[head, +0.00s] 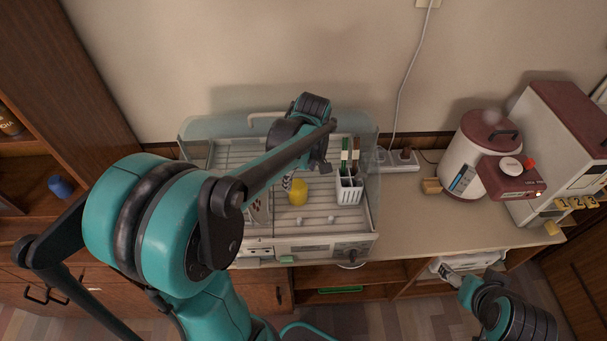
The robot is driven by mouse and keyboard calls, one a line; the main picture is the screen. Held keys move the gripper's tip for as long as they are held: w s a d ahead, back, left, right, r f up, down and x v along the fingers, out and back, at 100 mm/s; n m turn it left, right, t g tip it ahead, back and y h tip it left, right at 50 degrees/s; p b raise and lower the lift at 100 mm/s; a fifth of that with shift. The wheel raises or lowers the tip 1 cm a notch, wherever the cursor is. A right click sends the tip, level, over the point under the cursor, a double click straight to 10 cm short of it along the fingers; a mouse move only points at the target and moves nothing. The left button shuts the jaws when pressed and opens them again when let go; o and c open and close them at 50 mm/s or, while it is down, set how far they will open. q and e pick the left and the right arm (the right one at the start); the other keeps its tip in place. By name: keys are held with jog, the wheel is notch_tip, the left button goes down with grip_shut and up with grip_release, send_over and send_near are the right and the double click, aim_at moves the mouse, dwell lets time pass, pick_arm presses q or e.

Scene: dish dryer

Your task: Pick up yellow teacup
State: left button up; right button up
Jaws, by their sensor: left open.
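The yellow teacup (298,193) stands on the rack inside the dish dryer (320,222), left of the white cutlery holder. My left arm reaches over the dryer from the left. My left gripper (288,183) is open and close to the cup's upper left side, mostly hidden behind the arm link. I cannot tell whether a finger touches the cup. My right gripper (448,274) is at the lower right, in front of the counter and far from the cup. Its jaw state is too small to tell.
The white cutlery holder (349,190) with upright utensils stands right of the cup. The dryer's clear walls surround the rack. A white and maroon cooker (470,155) and a dispenser (560,150) stand at the right. The counter between the dryer and cooker (410,215) is mostly clear.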

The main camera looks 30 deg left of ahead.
aim_at(299, 185)
pick_arm(q)
notch_tip(299, 185, down, 3)
jog(key=shift+a+r+b, duration=0.1)
jog(key=shift+a+b, duration=0.05)
jog(key=shift+b, duration=0.4)
jog(key=f+b, duration=0.1)
jog(key=f, duration=0.1)
jog(key=f+b, duration=0.1)
jog(key=f, duration=0.1)
jog(key=shift+s+a+f, duration=0.1)
jog(key=shift+a+f, duration=0.1)
jog(key=shift+f, duration=0.2)
jog(key=shift+r, duration=0.1)
jog(key=c, duration=1.3)
